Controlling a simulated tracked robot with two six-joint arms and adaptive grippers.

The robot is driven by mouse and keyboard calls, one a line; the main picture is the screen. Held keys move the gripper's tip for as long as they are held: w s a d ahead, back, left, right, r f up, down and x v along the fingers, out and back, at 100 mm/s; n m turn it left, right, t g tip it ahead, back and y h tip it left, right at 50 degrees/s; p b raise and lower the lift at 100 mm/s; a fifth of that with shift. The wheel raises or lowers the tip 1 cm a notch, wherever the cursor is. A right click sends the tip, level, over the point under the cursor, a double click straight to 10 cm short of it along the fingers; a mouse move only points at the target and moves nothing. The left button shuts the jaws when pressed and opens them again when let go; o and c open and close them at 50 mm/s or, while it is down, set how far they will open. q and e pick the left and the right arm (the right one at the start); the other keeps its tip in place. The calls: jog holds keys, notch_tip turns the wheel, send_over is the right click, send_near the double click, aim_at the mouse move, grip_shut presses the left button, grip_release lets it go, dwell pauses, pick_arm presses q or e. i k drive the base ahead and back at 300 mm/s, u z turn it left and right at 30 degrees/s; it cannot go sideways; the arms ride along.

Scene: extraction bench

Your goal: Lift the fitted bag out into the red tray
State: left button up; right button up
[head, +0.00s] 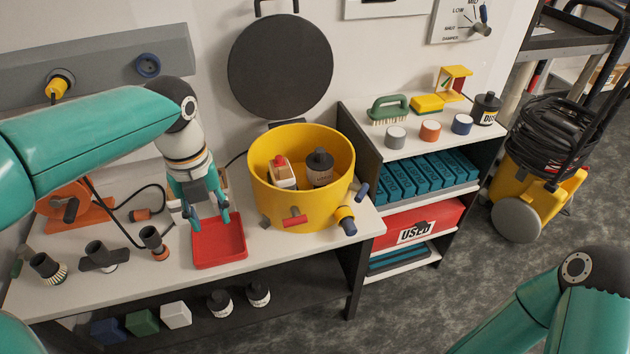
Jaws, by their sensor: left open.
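The red tray (232,258) lies on the white bench top, left of the yellow tub (335,200). I see nothing lying in the part of the tray that shows. The tub is open on top. In it are a cream block with a red top (283,178) and a dark bottle with a pale label (320,172). I cannot tell whether either is the fitted bag; the tub's bottom is partly hidden. My left gripper (210,217) is open, pointing down over the tray's back edge, with nothing between its fingers. My right gripper is out of view.
A round dark lid (280,66) stands behind the tub. Hose fittings (102,256) and an orange reel (72,206) crowd the bench's left. The shelf at right holds blue packs (425,177) and a red box marked USED (440,212). A yellow vacuum (530,185) stands right.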

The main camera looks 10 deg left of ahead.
aim_at(282, 177)
jog(key=z, duration=0.15)
jog(key=i, duration=1)
